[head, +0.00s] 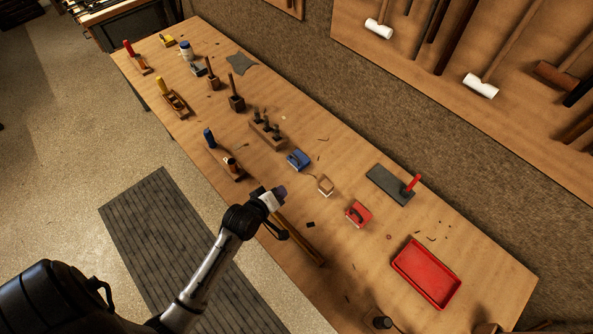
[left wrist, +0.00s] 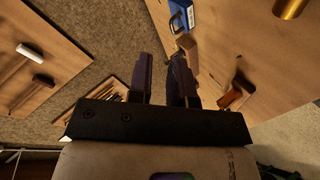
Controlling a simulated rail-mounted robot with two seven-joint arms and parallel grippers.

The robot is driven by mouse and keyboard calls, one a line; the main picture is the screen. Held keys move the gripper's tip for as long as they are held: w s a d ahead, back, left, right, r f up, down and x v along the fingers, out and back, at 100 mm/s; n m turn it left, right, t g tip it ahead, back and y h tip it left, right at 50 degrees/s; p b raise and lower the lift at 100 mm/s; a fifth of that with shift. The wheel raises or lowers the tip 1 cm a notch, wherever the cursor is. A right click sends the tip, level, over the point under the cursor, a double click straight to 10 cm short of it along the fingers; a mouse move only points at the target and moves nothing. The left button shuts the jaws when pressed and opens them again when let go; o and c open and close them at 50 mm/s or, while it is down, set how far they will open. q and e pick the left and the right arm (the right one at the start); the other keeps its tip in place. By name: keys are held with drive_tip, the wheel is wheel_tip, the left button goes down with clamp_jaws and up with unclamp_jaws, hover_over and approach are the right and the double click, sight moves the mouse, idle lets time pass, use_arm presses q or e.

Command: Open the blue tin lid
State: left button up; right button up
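The blue tin (head: 298,159) sits on the workbench near its middle, with a dark handle-like loop on its top. Its lid looks closed. In the left wrist view the blue tin (left wrist: 181,16) shows at the top edge, beyond the fingers and partly cut off. My left gripper (head: 281,191) is over the bench's front edge, apart from the tin, on its near side. In the left wrist view the fingers of my left gripper (left wrist: 164,62) are apart with nothing between them. My right gripper is not in view.
The bench (head: 345,240) also bears a red tin (head: 358,214), a small wooden block (head: 325,185), a stand with dark pegs (head: 267,133), a red tray (head: 427,272) and a grey slab (head: 390,185). A long wooden piece (head: 300,240) lies along the front edge.

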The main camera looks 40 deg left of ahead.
sight(294, 156)
use_arm(q)
drive_tip(key=w+a+f+n+t+y+b, duration=0.1)
drive_tip(key=w+f+n+b, duration=0.1)
drive_tip(key=w+a+f+n+t+b, duration=0.1)
drive_tip(key=a+f+n+b, duration=0.1)
drive_tip(key=f+b, duration=0.1)
drive_tip(key=w+a+f+n+t+y+b, duration=0.1)
drive_tip(key=w+a+f+n+b, duration=0.1)
drive_tip(key=f+n, duration=0.1)
drive_tip(key=shift+w+a+f+y, duration=0.1)
drive_tip(key=shift+w+f+y, duration=0.05)
drive_tip(key=shift+w+y, duration=0.15)
drive_tip(key=shift+w+a+f+n+b, duration=0.25)
drive_tip(key=shift+w+a+n+b, duration=0.15)
drive_tip(key=shift+n+b, duration=0.1)
drive_tip(key=b+x, duration=0.1)
drive_tip(key=x, duration=0.5)
drive_tip(key=b+x, duration=0.1)
drive_tip(key=x, duration=0.6)
drive_tip(key=shift+w+a+r+b, duration=0.15)
drive_tip(key=shift+w+r+b, duration=0.05)
drive_tip(key=shift+b, duration=0.1)
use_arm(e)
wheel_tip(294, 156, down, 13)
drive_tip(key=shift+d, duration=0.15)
use_arm(q)
drive_tip(key=shift+c, duration=0.7)
clamp_jaws()
